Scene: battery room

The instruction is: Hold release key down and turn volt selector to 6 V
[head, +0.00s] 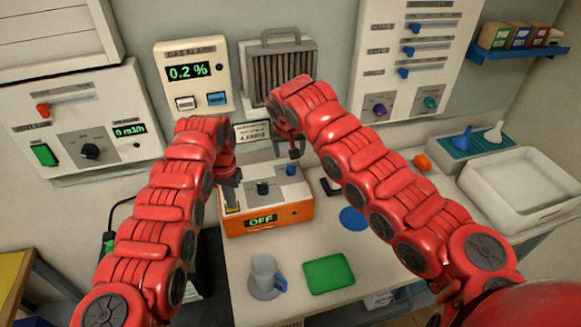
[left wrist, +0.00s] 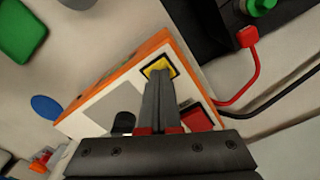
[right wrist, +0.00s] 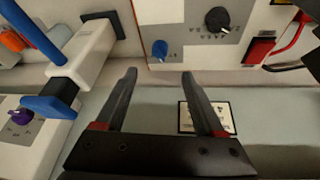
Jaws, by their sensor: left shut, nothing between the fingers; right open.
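The orange charger box (head: 285,213) stands on the bench and its display reads OFF. A black selector knob (head: 262,188) and a blue knob (head: 291,169) are on its pale top. A yellow key (left wrist: 158,66) sits near the box's edge in the left wrist view. My left gripper (head: 233,206) is shut and empty, its fingertips at the yellow key; I cannot tell how far the key is pressed. My right gripper (head: 294,154) is open and empty, above the back of the box near the blue knob. The right wrist view also shows the black knob (right wrist: 217,20), outside its fingers.
A red rocker (left wrist: 197,118) is near the selector. A grey mug (head: 264,273) and green mat (head: 329,273) lie in front. A blue disc (head: 353,219) is to the right. A small placard (head: 253,131) is on the wall behind. A white basin (head: 520,190) stands far right.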

